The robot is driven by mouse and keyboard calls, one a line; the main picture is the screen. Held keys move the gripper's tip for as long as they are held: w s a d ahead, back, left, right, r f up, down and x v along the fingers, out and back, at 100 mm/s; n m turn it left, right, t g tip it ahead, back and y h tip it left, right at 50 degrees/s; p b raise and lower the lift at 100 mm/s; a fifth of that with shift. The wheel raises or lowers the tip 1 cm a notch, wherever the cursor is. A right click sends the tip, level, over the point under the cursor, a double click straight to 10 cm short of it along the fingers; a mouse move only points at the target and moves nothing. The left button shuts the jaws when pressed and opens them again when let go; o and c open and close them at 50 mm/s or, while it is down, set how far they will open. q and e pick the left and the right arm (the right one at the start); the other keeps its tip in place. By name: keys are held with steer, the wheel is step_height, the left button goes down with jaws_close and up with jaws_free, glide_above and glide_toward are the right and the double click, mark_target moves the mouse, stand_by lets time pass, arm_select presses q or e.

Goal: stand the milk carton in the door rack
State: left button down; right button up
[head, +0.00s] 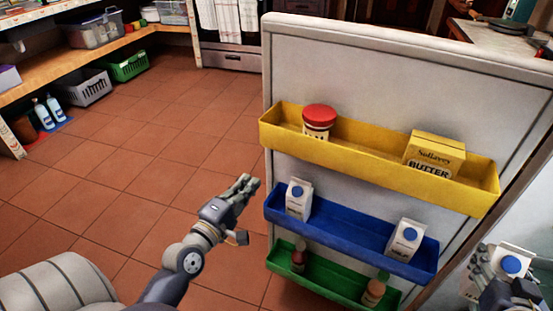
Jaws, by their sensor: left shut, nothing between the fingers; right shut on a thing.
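A white milk carton (512,264) with a blue cap is at the lower right. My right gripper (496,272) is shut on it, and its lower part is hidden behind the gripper. The open fridge door (365,85) carries a yellow rack (345,150), a blue rack (343,234) and a green rack (325,281). The held carton is to the right of these racks, apart from them. Two similar cartons stand in the blue rack, one at its left end (298,197) and one near its right end (405,240). My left gripper (247,186) is shut and empty, left of the racks.
The yellow rack holds a red-lidded jar (318,122) and a butter box (434,154). The green rack holds two small bottles (299,257) (373,291). The blue rack has free room between its cartons. The tiled floor (150,150) at left is clear.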

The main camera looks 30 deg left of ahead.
mark_target(273, 154)
arm_select(q)
steer(key=w, duration=0.4)
steer(key=w+b, duration=0.1)
steer(key=w, duration=0.4)
steer(key=w+a, duration=0.1)
steer(key=w, duration=0.3)
steer(key=shift+w+b, duration=0.3)
steer(key=shift+w, duration=0.05)
arm_select(e)
steer(key=shift+f, duration=0.65)
